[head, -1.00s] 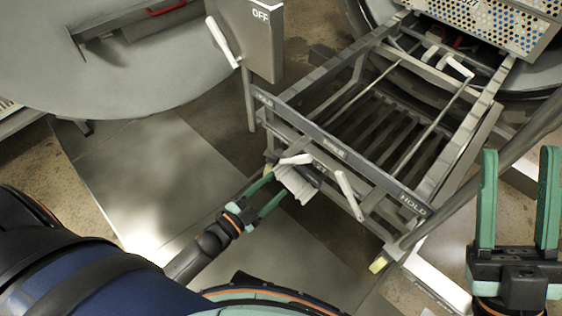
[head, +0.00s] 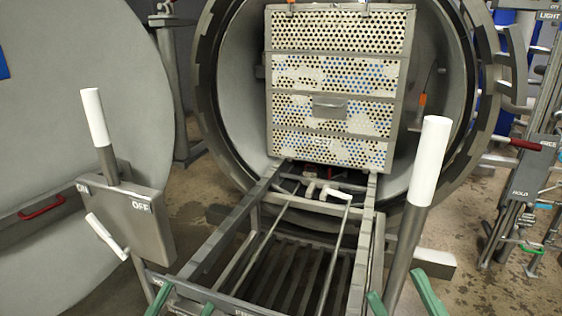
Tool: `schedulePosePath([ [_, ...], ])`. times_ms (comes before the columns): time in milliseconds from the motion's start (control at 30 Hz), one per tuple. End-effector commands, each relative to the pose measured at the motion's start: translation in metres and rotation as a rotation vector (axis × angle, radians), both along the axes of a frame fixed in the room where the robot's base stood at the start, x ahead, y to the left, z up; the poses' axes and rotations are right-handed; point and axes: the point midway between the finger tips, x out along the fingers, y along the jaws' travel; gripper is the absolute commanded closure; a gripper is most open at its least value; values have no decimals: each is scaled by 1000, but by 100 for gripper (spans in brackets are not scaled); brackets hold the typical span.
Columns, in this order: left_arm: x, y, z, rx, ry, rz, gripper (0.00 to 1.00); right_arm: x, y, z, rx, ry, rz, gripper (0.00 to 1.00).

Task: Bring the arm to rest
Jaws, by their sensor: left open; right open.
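My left gripper (head: 182,304) shows only as two green fingertips at the bottom edge, left of centre. They are apart, in front of the near end of the rail frame. My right gripper (head: 402,298) shows as two green fingertips at the bottom edge, right of centre. The rest of both grippers and both arms are below the picture.
The metal rail frame (head: 223,237) runs up to the open round vessel (head: 236,107), which holds a perforated basket stack (head: 338,78). A white-topped post (head: 429,163) stands close on the right. An OFF lever box (head: 130,218) and the large round door (head: 75,130) are left.

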Motion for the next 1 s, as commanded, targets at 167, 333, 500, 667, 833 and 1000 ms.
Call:
schedulePosePath([
  [167, -33, -3, 55, -73, -79, -63, 40, 0, 0, 0, 0, 0, 0, 50],
  [333, -30, -1, 75, -103, -19, -64, 40, 15, -2, 2, 0, 84, -18, 50],
  [500, -5, 3, 61, -105, 136, -22, 40, 39, -7, -12, -1, 243, -53, 50],
  [667, 15, 9, 42, -108, 320, 26, 40, 59, -13, -31, -2, 428, -89, 50],
  [833, 29, 18, 8, -111, 585, 90, 40, 73, -22, -65, -5, 696, -139, 50],
  [1000, 23, 27, -35, -111, 869, 154, 40, 67, -31, -108, -9, 983, -186, 50],
])
